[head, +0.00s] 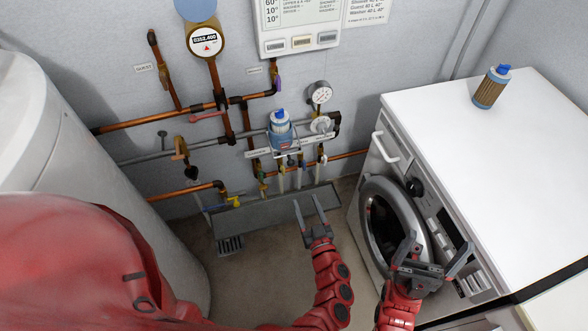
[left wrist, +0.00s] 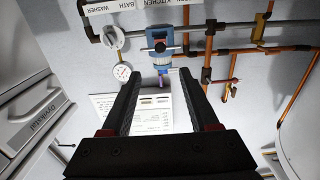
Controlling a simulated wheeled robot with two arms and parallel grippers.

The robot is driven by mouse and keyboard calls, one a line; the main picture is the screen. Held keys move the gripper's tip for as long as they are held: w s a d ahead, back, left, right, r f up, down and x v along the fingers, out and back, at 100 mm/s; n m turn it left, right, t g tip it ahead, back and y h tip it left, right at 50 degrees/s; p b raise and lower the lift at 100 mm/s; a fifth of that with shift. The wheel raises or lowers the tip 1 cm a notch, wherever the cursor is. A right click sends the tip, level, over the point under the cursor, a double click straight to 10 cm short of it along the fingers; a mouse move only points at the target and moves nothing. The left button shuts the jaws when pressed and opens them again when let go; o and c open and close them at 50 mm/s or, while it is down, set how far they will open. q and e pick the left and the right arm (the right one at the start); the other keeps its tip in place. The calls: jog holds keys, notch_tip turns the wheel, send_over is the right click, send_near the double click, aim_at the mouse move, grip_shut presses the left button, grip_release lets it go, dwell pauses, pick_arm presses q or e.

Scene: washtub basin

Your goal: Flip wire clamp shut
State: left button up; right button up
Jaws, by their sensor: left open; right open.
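A blue-and-clear filter unit (head: 281,130) is mounted on the wall pipes in the head view. It also shows in the left wrist view (left wrist: 160,45), upside down, just beyond my fingertips. I cannot clearly make out the wire clamp or its position; it is too small to tell at the unit. My left gripper (head: 307,200) is open and empty, below and slightly right of the unit in the head view. Its two fingers also show in the left wrist view (left wrist: 157,78), pointing toward the unit, apart from it. My right gripper (head: 440,243) is open and empty in front of the washing machine.
A white washing machine (head: 510,125) stands right, with a loose blue-capped cartridge (head: 490,88) on top. Pressure gauge (head: 320,92), valves and copper pipes (head: 160,116) crowd the wall around the unit. A grey trough (head: 262,212) lies below. A white tank (head: 75,140) stands left.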

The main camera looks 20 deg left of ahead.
aim_at(291, 165)
pick_arm(q)
jog(key=x, duration=1.4)
jog(key=shift+w+a, duration=0.25)
jog(key=shift+w, duration=0.05)
grip_shut()
dwell(0.6)
